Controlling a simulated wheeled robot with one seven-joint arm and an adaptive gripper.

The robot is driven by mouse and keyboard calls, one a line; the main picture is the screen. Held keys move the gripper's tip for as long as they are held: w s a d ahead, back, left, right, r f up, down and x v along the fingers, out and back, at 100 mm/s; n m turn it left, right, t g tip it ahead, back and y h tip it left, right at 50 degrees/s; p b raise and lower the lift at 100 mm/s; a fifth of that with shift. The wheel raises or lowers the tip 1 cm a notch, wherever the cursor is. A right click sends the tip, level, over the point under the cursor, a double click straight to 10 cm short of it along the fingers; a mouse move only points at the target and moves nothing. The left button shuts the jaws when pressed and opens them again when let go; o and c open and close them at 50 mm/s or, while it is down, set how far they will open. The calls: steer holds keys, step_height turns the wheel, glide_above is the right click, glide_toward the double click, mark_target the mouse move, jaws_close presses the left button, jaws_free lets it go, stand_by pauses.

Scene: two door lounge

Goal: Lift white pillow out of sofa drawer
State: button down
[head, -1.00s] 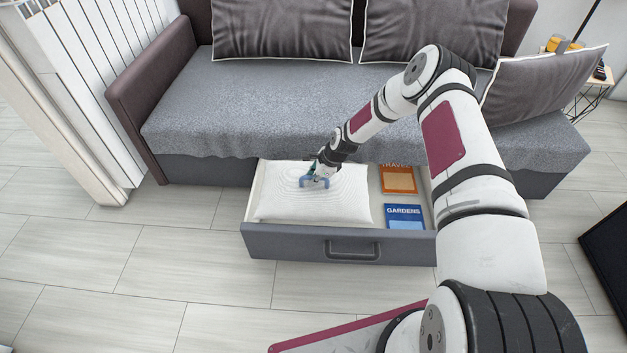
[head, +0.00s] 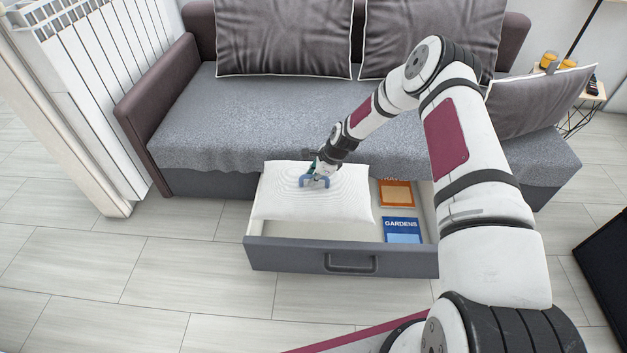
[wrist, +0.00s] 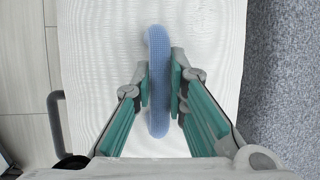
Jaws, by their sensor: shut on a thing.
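The white pillow (head: 335,203) is in the open sofa drawer's space (head: 285,256), at its left side. It appears raised, with the drawer's inside showing below its near edge. A blue strap or loop (wrist: 158,80) lies on top of the pillow. My gripper (head: 315,178) is shut on this blue strap from above. In the wrist view my gripper's green fingers (wrist: 160,90) pinch the strap from both sides, over the white fabric (wrist: 100,60). The pillow's underside is hidden.
An orange book (head: 396,192) and a blue book marked GARDENS (head: 402,230) lie at the drawer's right. The grey sofa seat (head: 250,115) overhangs the drawer's back. A radiator (head: 85,80) stands left. Floor (head: 190,265) in front is clear.

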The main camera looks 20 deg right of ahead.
steer(key=shift+r+p, duration=2.3)
steer(key=shift+r, duration=2.9)
steer(key=s+a+r+p, duration=0.3)
steer(key=s+r+p, duration=0.6)
steer(key=r+p, duration=0.4)
steer(key=shift+s+r, duration=0.25)
steer(key=shift+r, duration=0.25)
